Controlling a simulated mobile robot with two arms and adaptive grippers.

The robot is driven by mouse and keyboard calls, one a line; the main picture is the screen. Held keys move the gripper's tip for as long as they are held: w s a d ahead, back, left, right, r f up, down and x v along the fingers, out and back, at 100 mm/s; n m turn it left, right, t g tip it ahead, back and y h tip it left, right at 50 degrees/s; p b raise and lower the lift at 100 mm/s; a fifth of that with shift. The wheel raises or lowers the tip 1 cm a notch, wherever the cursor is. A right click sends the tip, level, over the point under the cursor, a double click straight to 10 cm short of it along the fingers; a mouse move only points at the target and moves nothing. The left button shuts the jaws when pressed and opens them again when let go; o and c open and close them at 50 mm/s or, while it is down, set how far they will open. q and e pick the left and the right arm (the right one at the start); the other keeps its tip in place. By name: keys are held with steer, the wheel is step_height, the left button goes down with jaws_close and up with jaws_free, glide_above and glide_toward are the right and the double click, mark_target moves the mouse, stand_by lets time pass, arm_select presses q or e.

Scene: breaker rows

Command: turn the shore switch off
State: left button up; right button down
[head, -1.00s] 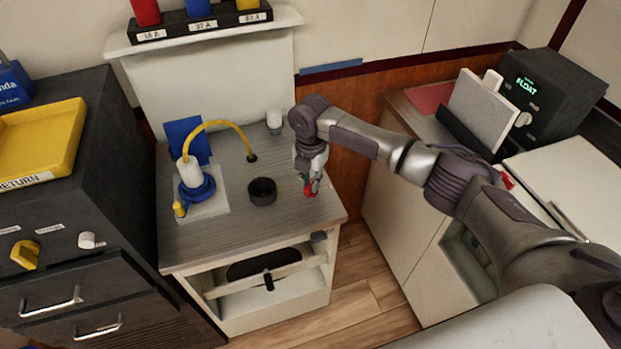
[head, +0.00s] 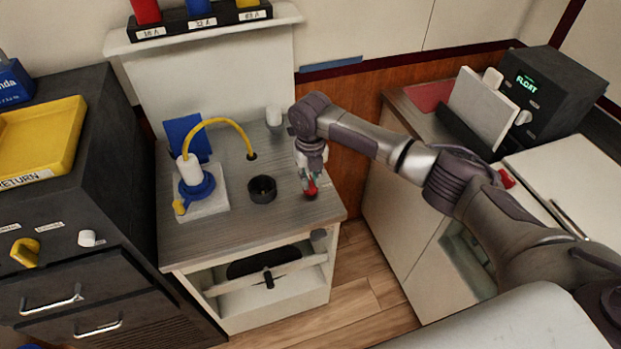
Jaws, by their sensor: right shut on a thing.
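My right gripper (head: 310,188) reaches down over the right part of the grey counter (head: 228,235). It is shut on a small red knob (head: 311,190) low at the counter top. A dark round part shows just under the red knob. The fingers hide much of it, and no label on it can be read, so I cannot tell its switch position. My left gripper is not in view.
A black round cup (head: 262,189) stands left of my right gripper. A yellow cable (head: 217,122) arches from a white plug (head: 190,168) above a blue ring. A yellow knob (head: 25,252) and white knob (head: 87,238) are on the left cabinet.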

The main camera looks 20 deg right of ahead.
mark_target(310, 181)
steer(key=shift+n, duration=0.3)
stand_by(0.4)
steer(key=c, duration=1.1)
jaws_free()
steer(key=shift+r, duration=0.1)
step_height(310, 181, up, 12)
steer(key=shift+f, duration=0.1)
